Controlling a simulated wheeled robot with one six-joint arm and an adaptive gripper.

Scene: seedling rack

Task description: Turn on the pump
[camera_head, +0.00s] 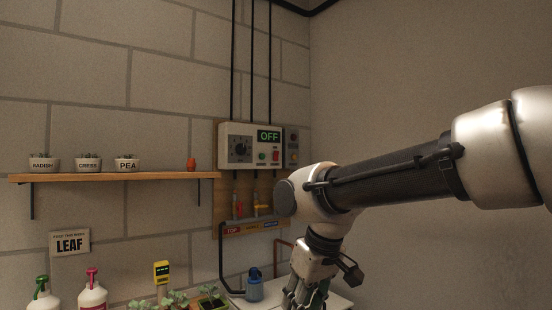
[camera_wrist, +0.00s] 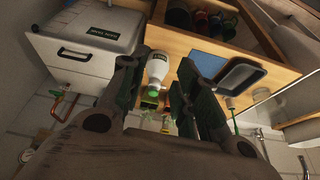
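A pale control box (camera_head: 250,145) is mounted on a wooden board on the wall in the head view. Its display (camera_head: 268,136) reads OFF. It has a dark dial (camera_head: 240,149), a small green button (camera_head: 262,156) and a red switch (camera_head: 276,155). My gripper (camera_head: 304,298) hangs low at the bottom of the head view, below and right of the box and well apart from it. In the wrist view my gripper (camera_wrist: 161,72) has its two fingers spread, with nothing held. The control box is not in the wrist view.
Valves with red and orange handles (camera_head: 239,209) sit under the box above a labelled strip. A shelf (camera_head: 120,177) with several pots is at left. A blue can-like object (camera_head: 254,286) stands near my gripper. The wrist view shows a white bottle (camera_wrist: 158,66) and dark tray (camera_wrist: 240,76).

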